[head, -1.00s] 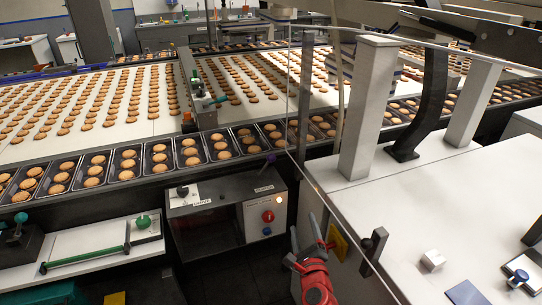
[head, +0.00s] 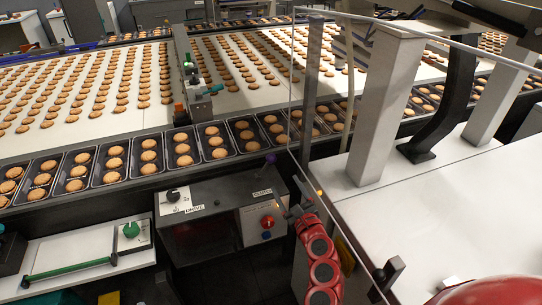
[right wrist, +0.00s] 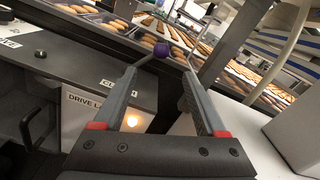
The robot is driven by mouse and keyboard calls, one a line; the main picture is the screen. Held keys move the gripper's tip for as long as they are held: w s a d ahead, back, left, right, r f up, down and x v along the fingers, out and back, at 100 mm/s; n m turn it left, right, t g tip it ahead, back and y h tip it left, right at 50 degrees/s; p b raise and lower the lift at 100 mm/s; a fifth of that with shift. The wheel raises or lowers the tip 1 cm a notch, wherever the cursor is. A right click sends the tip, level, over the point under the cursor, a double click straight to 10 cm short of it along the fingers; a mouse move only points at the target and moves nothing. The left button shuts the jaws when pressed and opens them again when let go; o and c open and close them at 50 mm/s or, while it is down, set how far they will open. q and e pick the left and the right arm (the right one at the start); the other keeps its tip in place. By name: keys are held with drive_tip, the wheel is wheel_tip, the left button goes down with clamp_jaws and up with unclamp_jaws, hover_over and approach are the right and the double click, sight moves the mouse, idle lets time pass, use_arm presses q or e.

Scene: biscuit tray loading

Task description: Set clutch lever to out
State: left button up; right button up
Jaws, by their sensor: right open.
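The clutch lever has a purple knob (head: 270,158) and stands at the top right of the grey drive box (head: 225,200), by a label that seems to read CLUTCH (head: 262,192). In the right wrist view the purple knob (right wrist: 161,49) shows beyond and between the fingertips, apart from them. My right gripper (head: 297,208) is at the right end of the box, below and right of the knob. Its two fingers (right wrist: 160,72) are spread with nothing between them. My left gripper is not in view.
A clear panel edge (head: 291,100) and white machine top (head: 460,200) lie close on the right. Biscuit trays (head: 112,175) run behind the box.

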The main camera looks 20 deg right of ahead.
sight(272, 162)
drive_tip(key=w+p, duration=0.1)
drive_tip(key=w, duration=1.3)
drive_tip(key=shift+w+a, duration=0.1)
drive_tip(key=shift+a, duration=0.1)
clamp_jaws()
drive_tip(key=shift+f, duration=0.25)
idle(0.6)
